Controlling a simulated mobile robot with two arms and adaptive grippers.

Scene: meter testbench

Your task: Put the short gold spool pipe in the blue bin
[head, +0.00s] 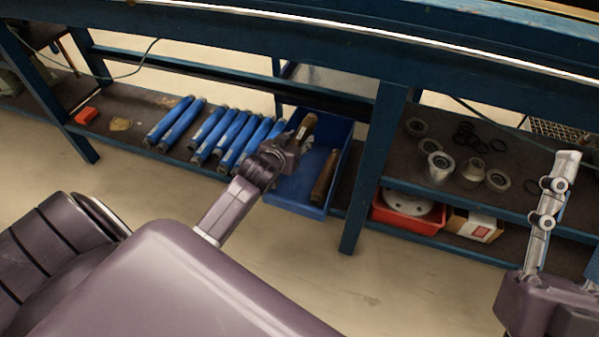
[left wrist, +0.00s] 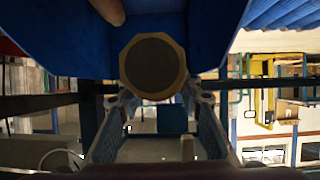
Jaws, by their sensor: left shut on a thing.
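A short gold spool pipe (head: 306,124) is held by my left gripper (head: 294,140), at the upper left part of the blue bin (head: 292,193). In the left wrist view the pipe (left wrist: 153,66) shows end-on, with an octagonal rim and dark bore, between the fingers of my left gripper (left wrist: 153,98). The bin's blue wall (left wrist: 60,40) is around it there. Whether the pipe touches the bin floor cannot be told. My right gripper (head: 562,165) is at the right, apart from the bin; its jaw opening cannot be made out.
A second gold pipe (head: 325,178) lies in the bin's right part, also partly in the left wrist view (left wrist: 108,10). Several blue pipes (head: 210,130) lie left of the bin. A blue table leg (head: 372,165) and red bin (head: 408,222) stand to the right.

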